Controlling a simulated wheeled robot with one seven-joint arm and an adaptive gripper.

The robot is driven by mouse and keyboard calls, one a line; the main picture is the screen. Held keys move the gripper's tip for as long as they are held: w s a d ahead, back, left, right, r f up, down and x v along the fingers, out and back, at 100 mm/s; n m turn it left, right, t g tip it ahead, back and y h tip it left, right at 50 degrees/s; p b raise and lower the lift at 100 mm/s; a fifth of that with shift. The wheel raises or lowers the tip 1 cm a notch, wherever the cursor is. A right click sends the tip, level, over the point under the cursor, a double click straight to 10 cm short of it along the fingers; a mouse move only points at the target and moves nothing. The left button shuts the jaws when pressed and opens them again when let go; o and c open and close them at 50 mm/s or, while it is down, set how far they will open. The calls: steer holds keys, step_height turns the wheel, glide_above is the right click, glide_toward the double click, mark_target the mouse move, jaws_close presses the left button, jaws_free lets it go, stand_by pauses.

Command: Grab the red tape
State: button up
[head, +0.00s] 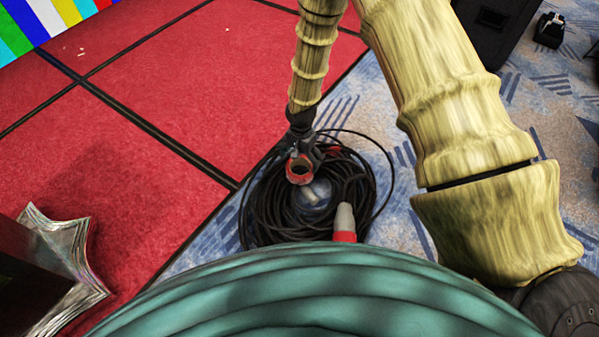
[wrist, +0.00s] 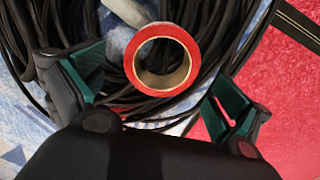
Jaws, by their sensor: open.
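The red tape (head: 300,181) is a roll with a hollow core, at the coil of black cable in the head view. It shows large and nearly face-on in the wrist view (wrist: 133,68). My gripper (head: 304,152) is directly at the tape, and partly hides it in the head view. In the wrist view my gripper (wrist: 160,82) is open, with one green-padded finger left of the roll and the other to its lower right. The roll lies between and slightly beyond the fingers. I cannot tell whether either finger touches it.
A coil of black cable (head: 262,208) lies on the blue patterned carpet (head: 400,205) around the tape. A grey and red connector (head: 345,220) rests at its near edge. Red floor panels (head: 150,200) lie to the left. A dark box (head: 495,30) stands at upper right.

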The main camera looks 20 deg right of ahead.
mark_target(300, 173)
steer(key=shift+w+f+b, duration=0.2)
steer(key=shift+f+b, duration=1.8)
steer(key=shift+f, duration=1.1)
steer(key=c, duration=0.9)
